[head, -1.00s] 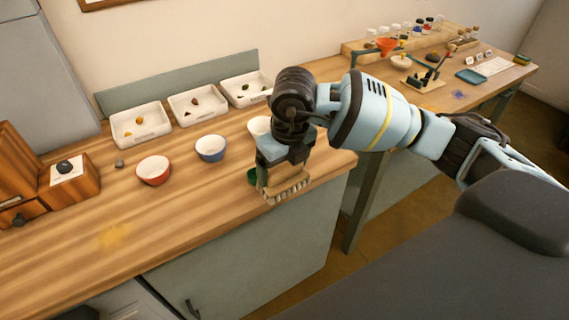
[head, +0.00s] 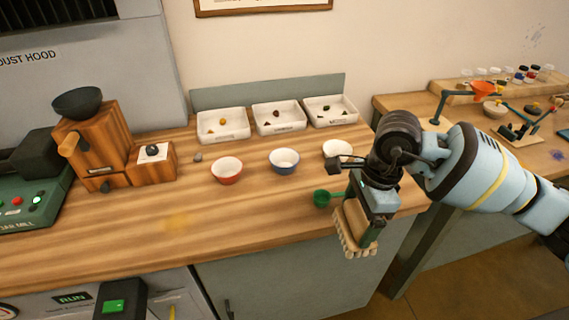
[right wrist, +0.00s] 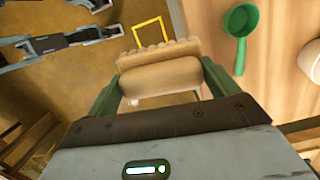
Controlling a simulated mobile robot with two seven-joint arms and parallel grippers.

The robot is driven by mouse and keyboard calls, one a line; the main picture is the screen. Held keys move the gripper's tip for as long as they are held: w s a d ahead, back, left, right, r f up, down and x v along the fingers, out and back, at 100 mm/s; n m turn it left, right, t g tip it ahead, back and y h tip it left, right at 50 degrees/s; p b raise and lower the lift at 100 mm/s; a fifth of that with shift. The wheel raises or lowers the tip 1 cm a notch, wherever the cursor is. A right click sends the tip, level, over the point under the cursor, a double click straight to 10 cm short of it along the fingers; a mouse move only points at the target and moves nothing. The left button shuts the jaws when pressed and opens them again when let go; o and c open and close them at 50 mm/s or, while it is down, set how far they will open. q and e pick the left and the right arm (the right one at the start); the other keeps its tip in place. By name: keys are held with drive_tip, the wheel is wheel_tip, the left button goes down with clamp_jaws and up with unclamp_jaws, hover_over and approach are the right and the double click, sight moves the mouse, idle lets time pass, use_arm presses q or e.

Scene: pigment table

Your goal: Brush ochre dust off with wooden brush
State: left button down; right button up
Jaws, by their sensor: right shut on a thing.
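The wooden brush (head: 352,230) is in my right gripper (head: 366,218), near the front right edge of the wooden table. In the right wrist view the brush (right wrist: 160,78) sits between the two green fingers of the gripper (right wrist: 160,92), bristles pointing away from the palm. The ochre dust (head: 177,222) is a faint yellow patch on the table in the head view, well to the left of the brush. My left gripper is not in view.
Red (head: 227,170), blue (head: 284,161) and white (head: 338,150) bowls stand on the table (head: 270,215). A green scoop (head: 322,198) lies beside my right gripper. White trays (head: 223,125) line the back. A wooden grinder (head: 92,140) stands left. The table around the dust is clear.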

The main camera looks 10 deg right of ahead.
sight(364, 227)
drive_tip(key=n, duration=0.2)
drive_tip(key=s+n, duration=0.1)
drive_tip(key=n, duration=0.1)
drive_tip(key=s+n, duration=0.1)
drive_tip(key=n, duration=0.1)
drive_tip(key=shift+g, duration=0.4)
drive_tip(key=n, duration=0.2)
drive_tip(key=s+n, duration=0.1)
drive_tip(key=n, duration=0.1)
drive_tip(key=shift+f+g+h, duration=0.1)
drive_tip(key=shift+g+h, duration=0.2)
drive_tip(key=n, duration=0.2)
drive_tip(key=s+n, duration=0.1)
drive_tip(key=n, duration=0.1)
drive_tip(key=shift+s+h, duration=0.15)
drive_tip(key=shift+h, duration=0.15)
drive_tip(key=n, duration=0.2)
drive_tip(key=s+n, duration=0.1)
drive_tip(key=n, duration=0.1)
drive_tip(key=shift+s+f+h, duration=0.1)
drive_tip(key=shift+h, duration=0.2)
